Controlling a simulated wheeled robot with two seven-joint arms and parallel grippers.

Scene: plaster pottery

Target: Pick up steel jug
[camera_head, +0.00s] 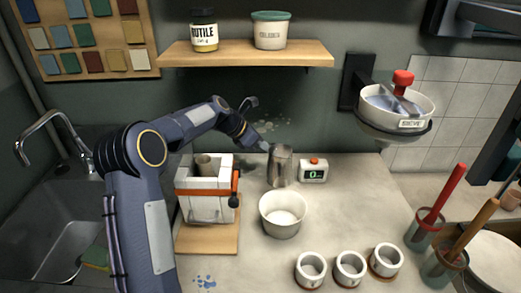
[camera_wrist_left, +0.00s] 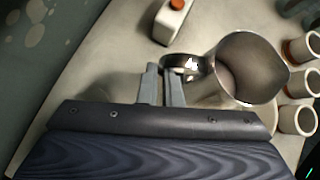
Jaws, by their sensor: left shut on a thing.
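The steel jug (camera_head: 281,168) is a shiny metal vessel on the grey counter, at the centre of the head view, behind a white bowl. In the left wrist view the jug (camera_wrist_left: 248,70) shows its open top, with its handle towards my gripper. My left gripper (camera_head: 262,147) reaches in from the left at the jug's upper side. In the left wrist view its fingers (camera_wrist_left: 163,72) are close together at the handle and shut on it. The exact contact is partly hidden. Whether the jug's base touches the counter is hard to tell. My right gripper is not in view.
A white bowl (camera_head: 283,215) stands in front of the jug. A white timer (camera_head: 313,171) is close on its right. Several small white cups (camera_head: 349,268) line the front right. A shelf (camera_head: 247,54) hangs above.

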